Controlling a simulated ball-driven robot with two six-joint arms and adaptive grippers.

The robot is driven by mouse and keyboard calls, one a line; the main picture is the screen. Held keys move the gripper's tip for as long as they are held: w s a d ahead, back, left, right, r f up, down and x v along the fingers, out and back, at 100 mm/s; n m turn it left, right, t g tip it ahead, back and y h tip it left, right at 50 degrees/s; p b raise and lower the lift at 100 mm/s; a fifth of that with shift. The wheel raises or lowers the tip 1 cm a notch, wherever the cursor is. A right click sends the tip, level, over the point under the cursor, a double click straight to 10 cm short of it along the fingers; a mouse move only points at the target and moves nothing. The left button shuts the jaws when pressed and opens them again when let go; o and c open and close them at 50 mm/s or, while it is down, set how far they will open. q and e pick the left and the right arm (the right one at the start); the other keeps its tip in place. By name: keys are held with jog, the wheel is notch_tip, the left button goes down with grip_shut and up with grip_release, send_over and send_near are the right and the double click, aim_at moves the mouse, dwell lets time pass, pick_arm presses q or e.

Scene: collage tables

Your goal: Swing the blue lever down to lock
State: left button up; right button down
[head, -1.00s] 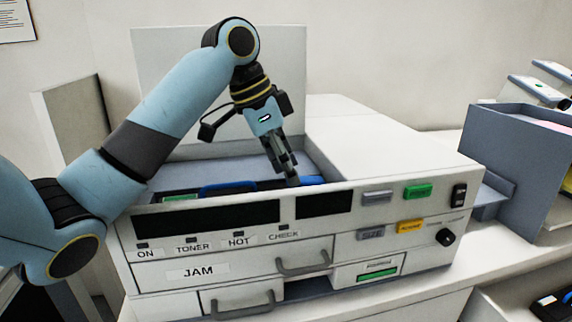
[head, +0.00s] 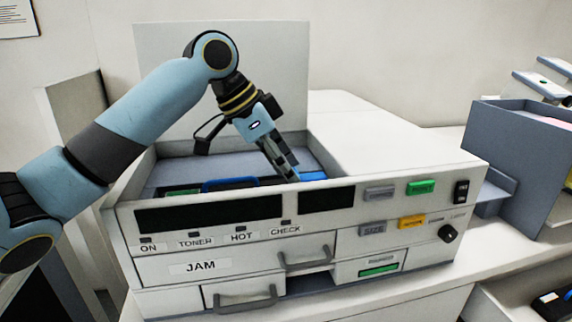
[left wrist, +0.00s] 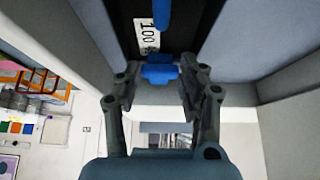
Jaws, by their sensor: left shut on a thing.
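The blue lever (head: 312,176) shows as a short blue piece inside the open top of the white machine, just behind its front panel. In the left wrist view, a blue piece (left wrist: 160,71) sits between my finger pads, with a blue bar (left wrist: 162,14) above it in the picture. My left gripper (head: 290,177) reaches down into the open top at a slant and is shut on the blue lever. The front panel hides the lowest part of the fingertips and lever. My right gripper is in neither view.
The white machine's front panel (head: 228,238) stands before the open bay. A raised lid (head: 220,70) stands behind it. A blue handle (head: 228,184) lies left of my gripper in the bay. A grey box (head: 520,160) stands at the right.

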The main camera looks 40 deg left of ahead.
pick_arm(q)
jog(key=o, duration=1.2)
jog(key=shift+c, duration=0.2)
jog(key=v, duration=1.2)
jog(key=shift+f, duration=0.1)
